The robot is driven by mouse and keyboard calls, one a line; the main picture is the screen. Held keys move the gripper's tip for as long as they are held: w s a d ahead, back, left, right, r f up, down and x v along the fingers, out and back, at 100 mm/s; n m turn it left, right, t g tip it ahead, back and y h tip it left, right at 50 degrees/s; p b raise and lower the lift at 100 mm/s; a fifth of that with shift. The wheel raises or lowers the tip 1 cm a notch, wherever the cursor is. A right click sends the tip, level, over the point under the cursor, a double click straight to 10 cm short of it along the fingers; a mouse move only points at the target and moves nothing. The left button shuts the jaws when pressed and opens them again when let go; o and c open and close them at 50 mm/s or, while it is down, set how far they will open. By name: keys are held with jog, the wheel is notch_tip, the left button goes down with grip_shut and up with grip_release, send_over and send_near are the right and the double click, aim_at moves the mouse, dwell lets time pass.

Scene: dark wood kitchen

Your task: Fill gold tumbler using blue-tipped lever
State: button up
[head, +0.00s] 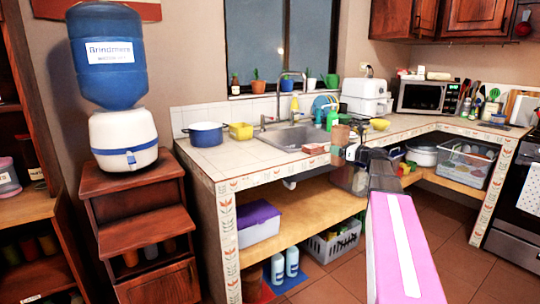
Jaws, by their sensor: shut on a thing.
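The gold tumbler (340,135) is a tan-gold cup, held about upright by my gripper (344,151) near the front edge of the tiled counter. My gripper is shut on it, and the fingers are small and partly hidden behind my wrist. The water dispenser at the left has a blue bottle (107,50) on a round white base (122,135). A small blue-tipped lever (131,157) shows at the front of the base, above a blue band's lower edge. The tumbler is well to the right of the dispenser, apart from it. Its inside is not visible.
The dispenser stands on a dark wood cabinet (140,195). The tiled counter (235,165) lies between it and my gripper, with a blue pot (206,135), a yellow container (240,131) and a sink (295,137). Dark shelves (30,205) stand at the far left.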

jog(key=s+a+f+n+g+y, duration=0.1)
jog(key=s+a+f, duration=0.4)
jog(key=s+f, duration=0.3)
jog(key=s+a+f+g, duration=0.1)
jog(key=s+a+f, duration=0.5)
jog(key=s, duration=0.5)
notch_tip(320, 180, down, 2)
jog(key=shift+s+f+n+y, duration=0.1)
jog(key=shift+s+n+y, duration=0.25)
jog(key=shift+n+y, duration=0.05)
jog(key=shift+a, duration=0.1)
